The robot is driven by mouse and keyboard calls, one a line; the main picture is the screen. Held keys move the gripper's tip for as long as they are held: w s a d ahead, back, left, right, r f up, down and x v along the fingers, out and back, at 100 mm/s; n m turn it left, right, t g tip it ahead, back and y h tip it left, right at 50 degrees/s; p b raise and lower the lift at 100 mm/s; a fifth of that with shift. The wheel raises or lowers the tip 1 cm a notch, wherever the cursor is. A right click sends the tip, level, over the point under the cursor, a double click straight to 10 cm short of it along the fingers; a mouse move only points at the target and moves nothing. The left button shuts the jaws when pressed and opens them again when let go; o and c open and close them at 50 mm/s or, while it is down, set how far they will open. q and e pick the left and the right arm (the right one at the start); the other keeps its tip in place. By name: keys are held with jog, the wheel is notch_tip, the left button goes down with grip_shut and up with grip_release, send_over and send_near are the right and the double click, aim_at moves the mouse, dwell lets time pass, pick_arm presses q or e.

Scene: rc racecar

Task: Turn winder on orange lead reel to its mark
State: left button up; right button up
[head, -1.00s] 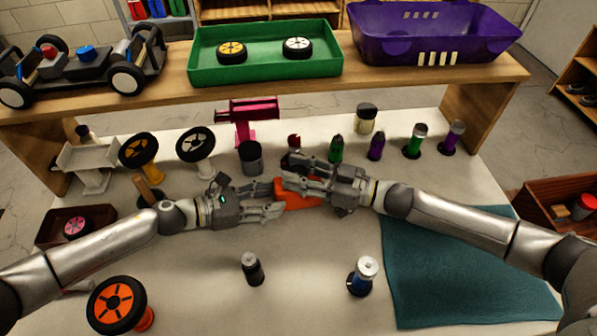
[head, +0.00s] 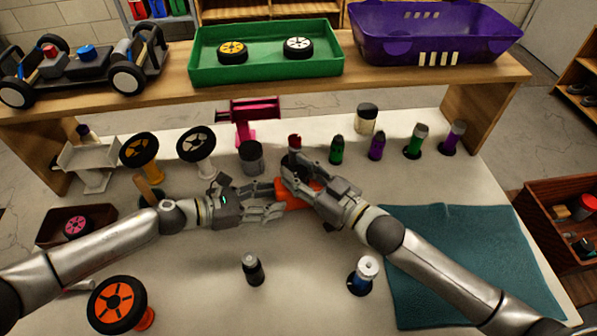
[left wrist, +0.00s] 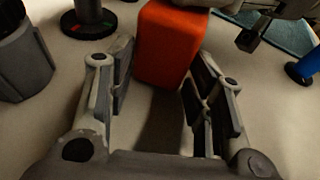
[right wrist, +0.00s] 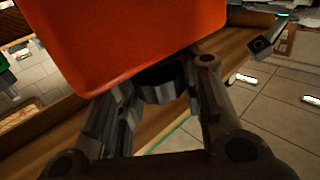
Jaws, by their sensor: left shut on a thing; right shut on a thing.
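The orange lead reel (head: 292,203) is at the middle of the white table, partly covered by both hands. My left gripper (head: 276,199) comes from the left and is shut on the reel's orange body, which stands between its fingers in the left wrist view (left wrist: 168,45). My right gripper (head: 296,182) is at the reel's far right side. In the right wrist view its fingers are shut on a dark round winder (right wrist: 160,88) beside the orange body (right wrist: 130,35). I cannot see the winder's mark.
A dark post with a red top (head: 295,143) stands close behind the reel, and a grey-lidded jar (head: 251,157) is left of it. A teal mat (head: 460,265) lies at right.

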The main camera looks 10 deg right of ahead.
jog(key=shift+a+r, duration=0.1)
jog(key=o, duration=1.1)
jog(key=shift+c, duration=0.2)
jog(key=shift+s+d, duration=0.1)
jog(key=shift+d, duration=0.1)
jog(key=v, duration=1.1)
jog(key=shift+s+d, duration=0.2)
jog(key=shift+s, duration=0.1)
